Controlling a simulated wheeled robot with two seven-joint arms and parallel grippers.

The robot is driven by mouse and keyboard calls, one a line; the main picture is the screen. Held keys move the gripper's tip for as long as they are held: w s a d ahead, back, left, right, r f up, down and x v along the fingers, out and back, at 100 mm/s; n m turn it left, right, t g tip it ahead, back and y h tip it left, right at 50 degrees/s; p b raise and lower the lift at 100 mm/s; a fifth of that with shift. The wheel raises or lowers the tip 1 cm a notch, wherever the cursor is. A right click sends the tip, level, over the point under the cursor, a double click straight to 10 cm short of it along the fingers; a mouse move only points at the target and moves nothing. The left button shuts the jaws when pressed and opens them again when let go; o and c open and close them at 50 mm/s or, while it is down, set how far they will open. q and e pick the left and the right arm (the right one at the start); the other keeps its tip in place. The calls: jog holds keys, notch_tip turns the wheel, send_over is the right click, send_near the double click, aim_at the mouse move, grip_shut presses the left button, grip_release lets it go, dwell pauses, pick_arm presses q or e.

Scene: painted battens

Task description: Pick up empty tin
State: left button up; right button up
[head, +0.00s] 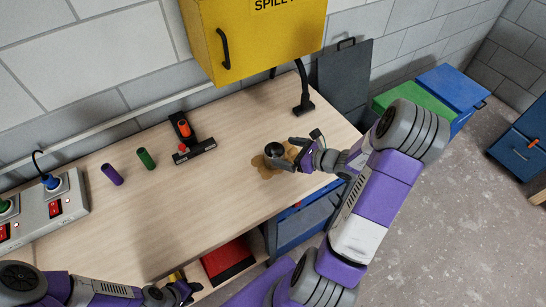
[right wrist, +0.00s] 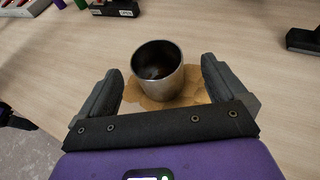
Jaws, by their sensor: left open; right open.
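The empty tin (right wrist: 157,72) is a small, open-topped metal can, dark inside, standing upright on the bench in a brown spill stain. In the head view the tin (head: 273,150) is near the right end of the bench. My right gripper (head: 290,154) is open beside it. In the right wrist view the fingers of my right gripper (right wrist: 160,88) are spread to either side of the tin, with a gap on each side. My left gripper (head: 181,293) is open and empty, low at the bench's front edge, far from the tin.
The wooden bench (head: 190,215) is clear in the middle. A yellow cabinet (head: 255,40) hangs above. A black lamp stem (head: 302,88) rises behind the tin.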

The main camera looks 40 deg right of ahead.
aim_at(267, 150)
jog(key=x, duration=0.7)
jog(key=shift+a+f+b, duration=0.25)
jog(key=shift+f+b, duration=0.05)
jog(key=shift+b, duration=0.1)
jog(key=shift+s, duration=0.1)
jog(key=c, duration=1.1)
